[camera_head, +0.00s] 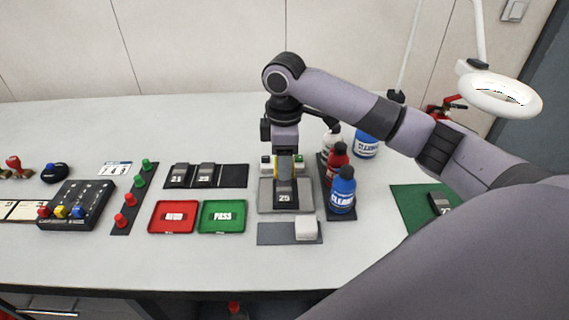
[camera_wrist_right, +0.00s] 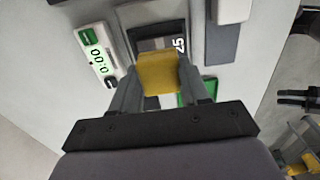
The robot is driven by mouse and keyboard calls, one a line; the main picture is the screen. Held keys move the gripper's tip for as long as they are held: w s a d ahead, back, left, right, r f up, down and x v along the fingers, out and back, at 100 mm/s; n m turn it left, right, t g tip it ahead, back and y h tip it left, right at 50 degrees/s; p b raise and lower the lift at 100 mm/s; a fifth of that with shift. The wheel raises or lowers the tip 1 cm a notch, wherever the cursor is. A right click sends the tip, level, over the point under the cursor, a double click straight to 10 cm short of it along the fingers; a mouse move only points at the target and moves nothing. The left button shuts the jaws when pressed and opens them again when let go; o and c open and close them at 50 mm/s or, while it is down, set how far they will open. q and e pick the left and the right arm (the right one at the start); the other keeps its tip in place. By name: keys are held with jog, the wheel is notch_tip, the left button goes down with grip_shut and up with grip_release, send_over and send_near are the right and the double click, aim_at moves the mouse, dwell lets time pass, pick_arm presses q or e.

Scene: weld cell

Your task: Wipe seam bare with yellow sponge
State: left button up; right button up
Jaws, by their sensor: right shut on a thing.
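My right gripper (camera_head: 286,170) points straight down over the dark block marked 25 (camera_head: 285,198), which sits in a grey fixture (camera_head: 264,204). In the right wrist view, the gripper (camera_wrist_right: 158,84) is shut on the yellow sponge (camera_wrist_right: 158,75). The sponge covers part of the block, marked 25 (camera_wrist_right: 178,43) there too. I cannot tell whether it touches the block, and no seam can be made out. My left gripper is not in view.
Right of the fixture stand a red bottle (camera_head: 337,165) and a blue cleaner bottle (camera_head: 343,192). A white block (camera_head: 306,229) lies on a grey mat in front. A red tray (camera_head: 173,217) and a green PASS tray (camera_head: 222,217) lie left. A timer (camera_wrist_right: 98,55) sits beside the fixture.

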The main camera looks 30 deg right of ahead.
jog(key=shift+r, duration=1.4)
